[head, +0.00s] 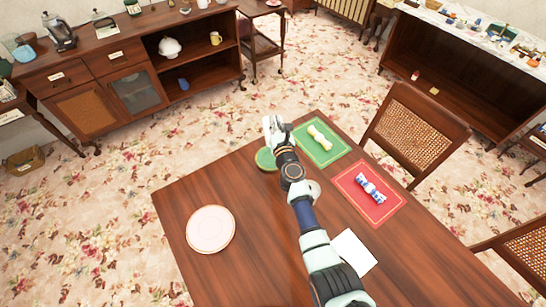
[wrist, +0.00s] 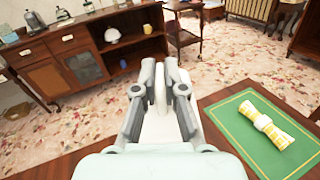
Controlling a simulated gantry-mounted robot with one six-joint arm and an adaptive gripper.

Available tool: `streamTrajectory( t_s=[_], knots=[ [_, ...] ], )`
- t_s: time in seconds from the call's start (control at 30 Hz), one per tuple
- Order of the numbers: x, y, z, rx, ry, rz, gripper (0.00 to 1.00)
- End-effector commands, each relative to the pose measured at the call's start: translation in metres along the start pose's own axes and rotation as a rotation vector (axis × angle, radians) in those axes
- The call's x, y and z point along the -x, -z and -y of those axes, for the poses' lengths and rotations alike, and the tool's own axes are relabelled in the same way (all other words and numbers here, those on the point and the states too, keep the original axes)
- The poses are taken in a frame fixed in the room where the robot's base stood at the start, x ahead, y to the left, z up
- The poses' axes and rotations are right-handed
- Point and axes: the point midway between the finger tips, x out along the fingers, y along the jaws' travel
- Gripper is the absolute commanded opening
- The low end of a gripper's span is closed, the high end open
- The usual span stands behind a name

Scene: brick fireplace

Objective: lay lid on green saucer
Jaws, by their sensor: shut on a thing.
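My gripper (head: 272,124) is above the table's far edge, by the green saucer (head: 264,159). In the wrist view my gripper (wrist: 162,80) is shut on a white, thin-looking piece, which I take to be the lid (wrist: 160,90). The lid stands on edge between the fingers, apart from the saucer. The lid is hard to make out from my fingers in the head view. The saucer cannot be made out in the wrist view.
A green mat (head: 335,153) with a yellow-white napkin (head: 322,138) lies right of my gripper. A red mat (head: 384,207) with a blue-white napkin (head: 370,188) is nearer. A pink plate (head: 210,229) and white paper (head: 352,252) lie on the table. A chair (head: 415,130) stands right.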

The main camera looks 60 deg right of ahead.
Motion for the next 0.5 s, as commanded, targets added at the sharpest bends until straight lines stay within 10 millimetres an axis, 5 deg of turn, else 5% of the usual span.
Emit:
streamTrajectory(
  t_s=[0.03, 0.2, 0.5],
  knots=[
    [0.0, 0.026, 0.003, 0.001, -0.001, 0.0, 0.0],
    [0.0, 0.075, 0.008, -0.001, -0.001, 0.0, 0.0],
    [-0.001, 0.139, 0.015, -0.001, -0.002, 0.001, 0.0]
  ],
)
